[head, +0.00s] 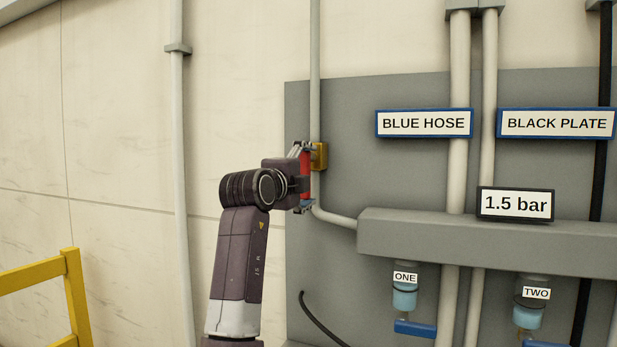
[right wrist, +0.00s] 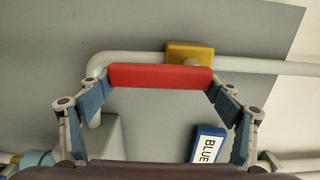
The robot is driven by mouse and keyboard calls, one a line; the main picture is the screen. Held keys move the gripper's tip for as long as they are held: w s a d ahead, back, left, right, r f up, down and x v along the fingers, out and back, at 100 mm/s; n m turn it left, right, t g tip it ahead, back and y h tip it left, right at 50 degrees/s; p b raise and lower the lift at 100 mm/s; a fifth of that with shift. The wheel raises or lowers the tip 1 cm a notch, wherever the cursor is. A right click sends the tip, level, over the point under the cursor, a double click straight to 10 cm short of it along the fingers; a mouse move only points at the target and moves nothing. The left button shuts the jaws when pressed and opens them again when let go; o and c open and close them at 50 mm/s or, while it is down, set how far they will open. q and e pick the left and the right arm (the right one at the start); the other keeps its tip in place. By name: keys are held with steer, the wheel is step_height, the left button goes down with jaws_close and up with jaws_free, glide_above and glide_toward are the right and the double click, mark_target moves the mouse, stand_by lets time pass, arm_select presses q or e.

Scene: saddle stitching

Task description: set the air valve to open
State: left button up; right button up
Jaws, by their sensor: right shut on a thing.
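The air valve is a yellow block (head: 320,156) on a thin grey-white vertical pipe at the left part of the grey panel, with a red handle (head: 306,163). The handle stands roughly upright, along the pipe. My right gripper (head: 304,178) is at the handle and shut on it. In the right wrist view, the red handle (right wrist: 160,75) lies between the two blue-padded fingers, one at each end, roughly parallel to the pipe. The yellow block (right wrist: 190,53) shows behind it there. The block is partly hidden by the handle and gripper. My left gripper is out of view.
A grey box-shaped manifold (head: 480,240) juts out right of the gripper, with blue-handled units labelled ONE (head: 405,288) and TWO (head: 529,303) below. A 1.5 bar display (head: 515,204) sits on it. A yellow rail (head: 72,300) stands at lower left.

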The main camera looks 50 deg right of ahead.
steer(key=shift+f, duration=0.1)
steer(key=o, duration=1.7)
steer(key=shift+c, duration=0.2)
steer(key=v, duration=1.2)
